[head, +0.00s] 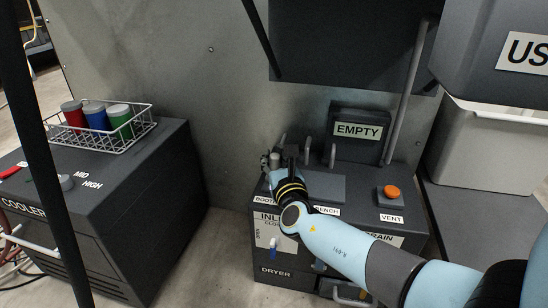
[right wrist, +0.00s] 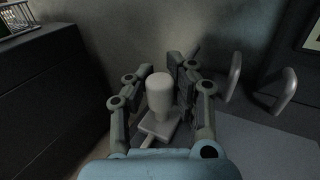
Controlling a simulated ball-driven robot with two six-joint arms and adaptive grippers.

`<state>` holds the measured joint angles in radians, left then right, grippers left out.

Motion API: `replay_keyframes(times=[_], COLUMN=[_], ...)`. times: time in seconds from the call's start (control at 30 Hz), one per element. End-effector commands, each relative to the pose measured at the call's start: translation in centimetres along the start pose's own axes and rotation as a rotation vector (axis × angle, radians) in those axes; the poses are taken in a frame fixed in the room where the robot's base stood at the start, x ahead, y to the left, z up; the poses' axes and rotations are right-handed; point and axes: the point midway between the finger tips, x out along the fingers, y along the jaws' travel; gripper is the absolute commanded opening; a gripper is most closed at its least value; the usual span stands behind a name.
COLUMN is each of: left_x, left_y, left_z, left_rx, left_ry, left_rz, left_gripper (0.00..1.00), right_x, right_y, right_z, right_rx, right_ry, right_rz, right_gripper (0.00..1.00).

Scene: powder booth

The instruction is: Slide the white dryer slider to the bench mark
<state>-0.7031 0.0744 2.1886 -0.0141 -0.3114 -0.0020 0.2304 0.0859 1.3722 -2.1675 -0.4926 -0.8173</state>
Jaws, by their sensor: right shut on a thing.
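The white dryer slider (right wrist: 160,92) stands upright in the right wrist view, a round pale knob on a flat block. My right gripper (head: 279,163) is at the back left of the dryer top in the head view, shut on the slider knob, with one finger on each side. The slider's pale top (head: 275,158) shows only in small part beside the gripper. The bench mark label (head: 327,211) is on the dryer's front edge, right of the booth label (head: 264,199), and my arm partly covers it. My left gripper is not in view.
The dryer (head: 275,278) also carries upright grey handles (head: 333,155), an EMPTY sign (head: 358,131) and an orange vent button (head: 391,191). The cooler (head: 165,200) with a wire basket (head: 137,132) of cans stands left. A grey bin (head: 480,150) stands right.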

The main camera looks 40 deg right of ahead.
Motion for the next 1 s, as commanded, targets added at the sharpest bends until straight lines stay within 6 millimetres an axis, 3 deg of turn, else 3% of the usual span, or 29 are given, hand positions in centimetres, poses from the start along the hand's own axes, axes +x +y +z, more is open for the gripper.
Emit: replay_keyframes(times=[0.13, 0.5, 0.67, 0.97, 1.0], left_x=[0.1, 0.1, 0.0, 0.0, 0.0], left_y=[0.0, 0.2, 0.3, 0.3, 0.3], left_z=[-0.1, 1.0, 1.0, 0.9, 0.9], left_rx=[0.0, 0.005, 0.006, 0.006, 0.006], left_ry=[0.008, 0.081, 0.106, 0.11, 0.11], left_rz=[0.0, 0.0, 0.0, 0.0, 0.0], left_gripper=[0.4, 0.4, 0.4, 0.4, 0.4], right_x=[-1.3, -6.0, -6.8, -6.9, -6.9], right_y=[-2.2, -11.0, -12.5, -12.7, -12.7], right_z=[-0.4, -0.5, -0.4, -0.4, -0.4], right_rx=[-0.002, -0.002, 0.002, 0.004, 0.004], right_ry=[0.006, 0.01, 0.01, 0.011, 0.011], right_rz=[-0.001, 0.001, 0.001, -0.002, -0.002], right_gripper=[0.0, 0.0, 0.0, 0.0, 0.21])
